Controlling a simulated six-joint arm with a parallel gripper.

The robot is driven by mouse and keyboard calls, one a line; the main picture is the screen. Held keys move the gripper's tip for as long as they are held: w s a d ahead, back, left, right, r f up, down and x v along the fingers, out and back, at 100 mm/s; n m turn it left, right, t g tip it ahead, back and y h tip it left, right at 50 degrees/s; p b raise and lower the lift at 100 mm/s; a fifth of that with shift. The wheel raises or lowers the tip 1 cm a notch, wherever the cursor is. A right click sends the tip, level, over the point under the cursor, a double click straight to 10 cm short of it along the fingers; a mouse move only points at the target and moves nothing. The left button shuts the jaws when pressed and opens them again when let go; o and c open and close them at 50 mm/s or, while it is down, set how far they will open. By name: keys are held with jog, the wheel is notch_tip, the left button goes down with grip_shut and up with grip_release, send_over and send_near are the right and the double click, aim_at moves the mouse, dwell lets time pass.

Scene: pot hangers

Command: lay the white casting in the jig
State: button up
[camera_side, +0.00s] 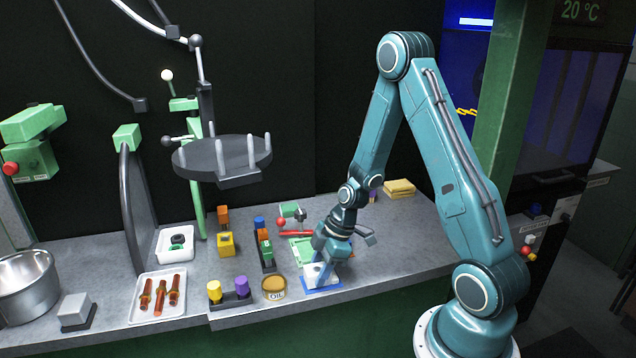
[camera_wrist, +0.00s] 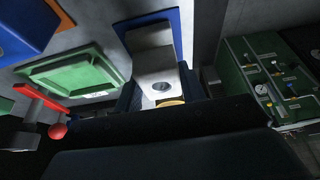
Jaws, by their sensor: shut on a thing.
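The white casting (camera_side: 318,274) is a pale block with a round hole, at the front right of the bench. It also shows in the wrist view (camera_wrist: 154,68), between the dark fingers. My gripper (camera_side: 324,264) points down and is shut on the casting; its fingers show at both sides of it in the wrist view (camera_wrist: 160,92). A blue plate (camera_side: 308,289) lies under the casting and shows behind it in the wrist view (camera_wrist: 174,22). I cannot tell whether they touch. A green frame with a recessed middle (camera_wrist: 75,73), which may be the jig, lies beside it, partly hidden in the side view (camera_side: 302,252).
A red-handled clamp with a red ball (camera_wrist: 57,130) is close to the green frame. Colored blocks on dark stands (camera_side: 266,248) are farther left. Yellow sponges (camera_side: 399,188) lie at the back right.

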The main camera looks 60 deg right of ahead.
jog(key=shift+r, duration=0.15)
notch_tip(320, 180, up, 20)
dwell(0.8)
jog(key=shift+f, duration=0.2)
dwell(0.3)
jog(key=n+g+y, duration=0.1)
jog(key=n+g, duration=0.4)
jog(key=n, duration=0.8)
send_near(317, 263)
jog(key=w+d+r, duration=0.1)
jog(key=w+r, duration=0.1)
jog(key=w, duration=0.1)
jog(key=shift+w+d+f+n+g+h, duration=0.15)
jog(key=shift+w+d+f+n+g, duration=0.15)
jog(key=shift+f+n, duration=0.45)
jog(key=shift+w+d+f+n+g+h, duration=0.25)
jog(key=shift+f+n, duration=0.35)
jog(key=shift+n, duration=0.3)
jog(key=shift+w+d+f+n+g+h, duration=0.15)
jog(key=shift+w+d+f+n, duration=0.2)
jog(key=shift+f+n, duration=0.4)
jog(key=shift+r, duration=0.1)
jog(key=shift+f, duration=0.25)
jog(key=shift+f, duration=2.95)
